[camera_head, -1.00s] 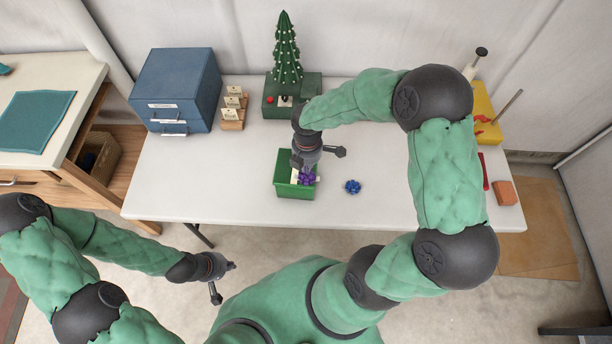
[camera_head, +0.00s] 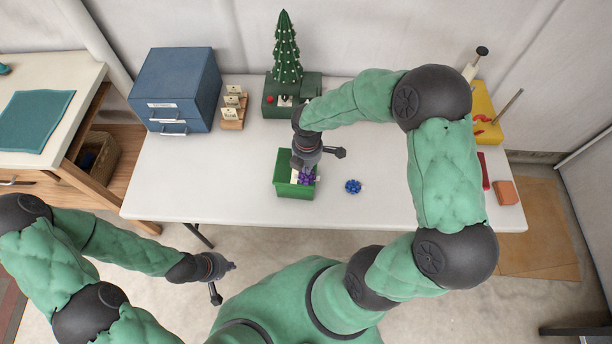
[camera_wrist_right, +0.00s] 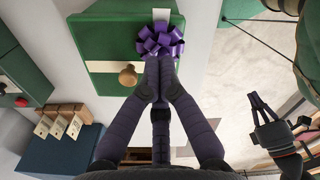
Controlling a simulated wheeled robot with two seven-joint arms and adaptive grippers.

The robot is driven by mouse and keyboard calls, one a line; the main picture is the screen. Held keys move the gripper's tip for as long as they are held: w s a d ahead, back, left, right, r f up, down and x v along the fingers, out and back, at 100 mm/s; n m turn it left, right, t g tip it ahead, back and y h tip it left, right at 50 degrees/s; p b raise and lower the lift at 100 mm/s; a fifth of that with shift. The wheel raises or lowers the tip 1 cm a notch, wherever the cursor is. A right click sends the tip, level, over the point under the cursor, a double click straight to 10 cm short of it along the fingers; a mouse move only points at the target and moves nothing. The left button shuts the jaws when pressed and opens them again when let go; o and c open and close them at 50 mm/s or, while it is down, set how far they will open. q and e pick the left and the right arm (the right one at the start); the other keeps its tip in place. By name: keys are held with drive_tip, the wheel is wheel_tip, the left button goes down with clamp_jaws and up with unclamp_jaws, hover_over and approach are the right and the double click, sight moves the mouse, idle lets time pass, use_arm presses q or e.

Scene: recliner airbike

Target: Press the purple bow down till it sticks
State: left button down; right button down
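The purple bow (camera_head: 307,178) sits on top of the small green box (camera_head: 296,192) near the table's front edge. In the right wrist view the purple bow (camera_wrist_right: 160,42) lies over a pale strip on the green box (camera_wrist_right: 105,42), beside a round wooden knob (camera_wrist_right: 128,75). My right gripper (camera_wrist_right: 160,90) points down at the bow with its fingers together, their tips at the bow's near edge and seeming to touch it. Its tips hide part of the bow. My left gripper (camera_head: 222,278) hangs in front of the table, away from the box; its finger gap is unclear.
A blue rosette (camera_head: 353,187) lies just right of the box. A blue drawer cabinet (camera_head: 175,88), small cards on a wooden stand (camera_head: 232,110) and a tree on a green base (camera_head: 287,60) stand behind. The table's left front is clear.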

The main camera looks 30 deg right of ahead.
drive_tip(key=shift+f+b, duration=0.5)
drive_tip(key=shift+f, duration=0.2)
idle(0.4)
drive_tip(key=shift+s+f, duration=0.15)
idle(1.1)
drive_tip(key=shift+r+p, duration=3.1)
drive_tip(key=shift+r, duration=0.6)
drive_tip(key=shift+f, duration=0.1)
